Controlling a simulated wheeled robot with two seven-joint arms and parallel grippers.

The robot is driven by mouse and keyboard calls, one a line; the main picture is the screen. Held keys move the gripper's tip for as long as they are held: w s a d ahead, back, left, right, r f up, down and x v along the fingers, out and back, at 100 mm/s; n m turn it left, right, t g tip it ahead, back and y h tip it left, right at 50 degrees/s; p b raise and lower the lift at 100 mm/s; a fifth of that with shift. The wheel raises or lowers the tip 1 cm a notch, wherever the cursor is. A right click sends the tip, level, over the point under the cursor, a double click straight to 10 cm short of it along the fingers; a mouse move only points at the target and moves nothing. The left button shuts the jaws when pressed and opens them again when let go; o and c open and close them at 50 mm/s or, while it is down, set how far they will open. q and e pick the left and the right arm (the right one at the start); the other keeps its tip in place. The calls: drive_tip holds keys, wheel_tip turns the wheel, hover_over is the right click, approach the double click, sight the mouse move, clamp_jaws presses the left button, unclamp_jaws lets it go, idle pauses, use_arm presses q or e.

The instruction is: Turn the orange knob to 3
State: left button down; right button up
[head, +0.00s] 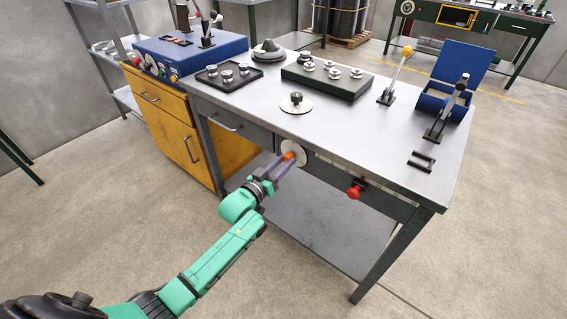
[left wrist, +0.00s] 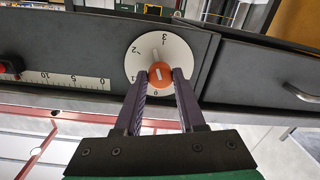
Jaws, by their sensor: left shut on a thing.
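The orange knob (head: 289,155) sits on a white round dial (head: 297,147) on the front face of the workbench. In the left wrist view the knob (left wrist: 159,73) has a white line, roughly upright in the picture. The dial (left wrist: 171,46) shows 3 at the top, 2 at the upper left, 1 at the lower left and 0 at the bottom. I cannot tell which end of the line is the pointer. My left gripper (head: 283,162) is shut on the knob, one finger on each side, as the left wrist view (left wrist: 159,82) also shows. My right gripper is out of view.
A red knob (head: 354,192) sits on the bench front to the right, beside a slot. A round dial with a black knob (head: 296,100) is on the bench top (head: 240,108). Levers (head: 397,75) stand at the right. A yellow cabinet (head: 165,115) is at the left.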

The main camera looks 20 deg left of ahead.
use_arm(q)
drive_tip(key=shift+f+m, duration=0.15)
drive_tip(key=shift+m, duration=2.05)
drive_tip(key=c, duration=0.5)
unclamp_jaws()
drive_tip(key=shift+s+a, duration=0.1)
drive_tip(key=v, duration=1.4)
drive_tip(key=shift+s, duration=0.2)
